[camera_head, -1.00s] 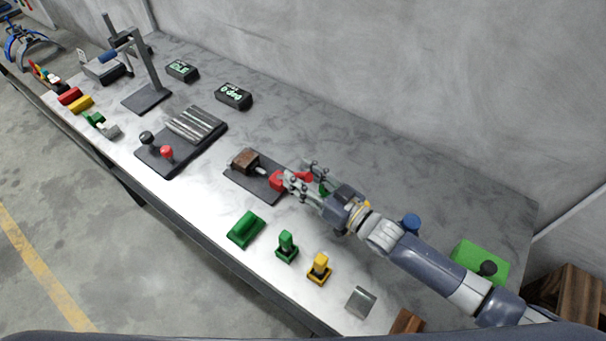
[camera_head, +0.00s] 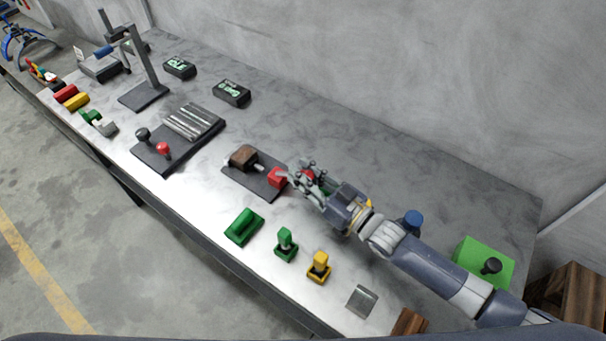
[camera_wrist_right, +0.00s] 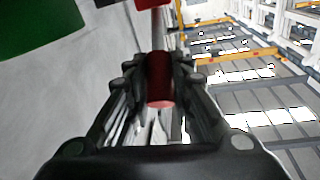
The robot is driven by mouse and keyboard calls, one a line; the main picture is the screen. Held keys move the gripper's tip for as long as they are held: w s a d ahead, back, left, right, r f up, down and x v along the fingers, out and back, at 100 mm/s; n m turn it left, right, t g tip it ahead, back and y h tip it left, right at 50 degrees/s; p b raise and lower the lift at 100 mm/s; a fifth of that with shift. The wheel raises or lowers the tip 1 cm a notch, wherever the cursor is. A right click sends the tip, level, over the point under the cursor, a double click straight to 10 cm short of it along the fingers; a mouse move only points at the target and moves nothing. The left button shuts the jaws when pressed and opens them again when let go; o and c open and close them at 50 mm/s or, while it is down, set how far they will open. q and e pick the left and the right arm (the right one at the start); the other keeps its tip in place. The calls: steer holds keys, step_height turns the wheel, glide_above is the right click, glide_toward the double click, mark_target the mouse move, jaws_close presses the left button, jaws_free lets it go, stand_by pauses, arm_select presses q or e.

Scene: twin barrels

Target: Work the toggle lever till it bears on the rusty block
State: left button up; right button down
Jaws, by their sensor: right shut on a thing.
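The rusty block (camera_head: 243,156) sits on the dark base plate (camera_head: 238,174) of the toggle clamp, mid-table. The clamp's red body (camera_head: 278,178) stands at the plate's right end. A short pale plunger (camera_head: 259,167) points from it at the block; I cannot tell whether it touches. My right gripper (camera_head: 302,173) is just right of the red body, shut on the red toggle lever (camera_head: 309,173), which its fingers partly hide. In the right wrist view the lever's red grip (camera_wrist_right: 159,80) lies between the fingers. My left gripper is not in view.
A green handled block (camera_head: 244,227), a green toggle piece (camera_head: 286,244) and a yellow one (camera_head: 319,266) stand along the front edge. A plate with steel bars (camera_head: 193,122) is to the left. The table behind the clamp is mostly clear.

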steer(key=c, duration=1.4)
jaws_free()
steer(key=v, duration=1.2)
steer(key=shift+f, duration=0.1)
